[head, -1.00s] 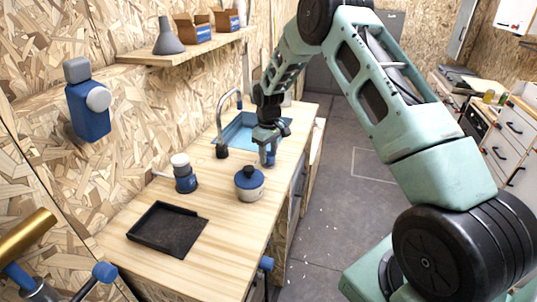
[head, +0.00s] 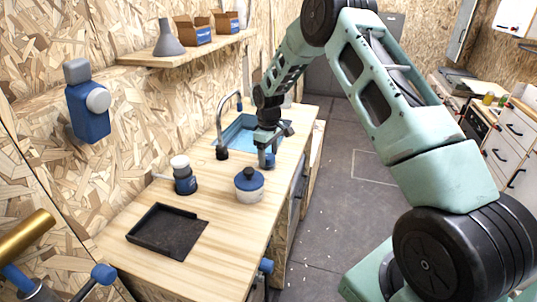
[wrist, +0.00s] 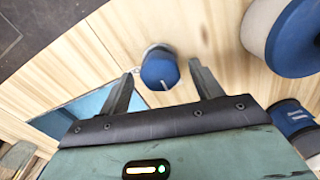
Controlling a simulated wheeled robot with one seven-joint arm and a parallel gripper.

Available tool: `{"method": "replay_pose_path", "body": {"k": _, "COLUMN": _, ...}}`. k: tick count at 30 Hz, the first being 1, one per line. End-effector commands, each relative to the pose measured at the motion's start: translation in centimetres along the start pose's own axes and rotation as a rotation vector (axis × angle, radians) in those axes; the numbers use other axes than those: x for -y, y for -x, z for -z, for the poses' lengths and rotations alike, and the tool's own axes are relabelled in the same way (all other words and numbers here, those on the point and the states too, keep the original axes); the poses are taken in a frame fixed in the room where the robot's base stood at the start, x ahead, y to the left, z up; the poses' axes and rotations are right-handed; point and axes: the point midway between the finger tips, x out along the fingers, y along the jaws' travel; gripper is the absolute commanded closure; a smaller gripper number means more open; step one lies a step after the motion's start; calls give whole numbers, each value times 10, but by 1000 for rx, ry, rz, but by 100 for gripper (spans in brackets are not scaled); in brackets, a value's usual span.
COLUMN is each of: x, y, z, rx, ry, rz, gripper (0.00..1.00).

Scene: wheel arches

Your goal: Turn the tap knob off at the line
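The blue tap knob (wrist: 160,69) has a white line on its face and stands on the wooden worktop. In the head view the knob (head: 267,160) sits just below my gripper (head: 270,138), near the sink's front corner. In the wrist view my gripper (wrist: 162,73) is open, with one finger on each side of the knob and visible gaps between them. Neither finger seems to touch it. The curved tap spout (head: 219,118) stands at the sink's left. I cannot make out a separate target line on the worktop.
The blue sink (head: 238,130) lies behind.

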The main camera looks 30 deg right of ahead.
Motion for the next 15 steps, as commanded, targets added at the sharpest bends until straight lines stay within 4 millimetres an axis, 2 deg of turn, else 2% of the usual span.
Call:
{"method": "replay_pose_path", "body": {"k": 9, "x": 0, "y": 3, "z": 0, "rx": 1, "ry": -2, "rz": 1, "gripper": 36}}
{"method": "replay_pose_path", "body": {"k": 15, "x": 0, "y": 31, "z": 0, "rx": -3, "ry": -1, "rz": -2, "gripper": 36}}
